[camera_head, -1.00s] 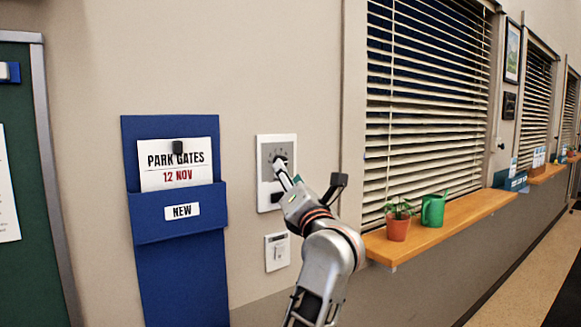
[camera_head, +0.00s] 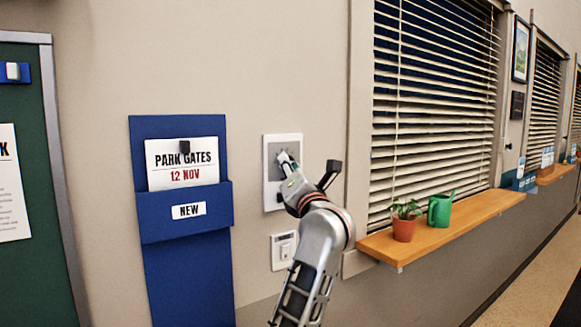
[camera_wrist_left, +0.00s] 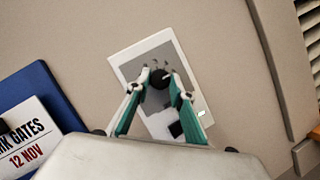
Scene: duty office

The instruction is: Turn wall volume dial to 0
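The black round volume dial (camera_wrist_left: 159,78) is on a grey-faced white wall panel (camera_wrist_left: 184,63), with a pale pointer line toward the lower right in the left wrist view. In the head view the panel (camera_head: 268,190) is right of the blue wall pocket, and my gripper mostly hides the dial. My left gripper (camera_wrist_left: 160,82) is at the dial, one fingertip on each side. The fingers look apart, with narrow gaps beside the dial; contact is not clear. It also shows in the head view (camera_head: 285,163). My right gripper is not in view.
A smaller white switch plate (camera_head: 283,250) is below the panel. The blue pocket (camera_head: 186,225) holds a PARK GATES card (camera_head: 182,162). To the right are a window with blinds (camera_head: 435,100) and a wooden sill (camera_head: 450,228) with a potted plant (camera_head: 405,225) and green watering can (camera_head: 440,209).

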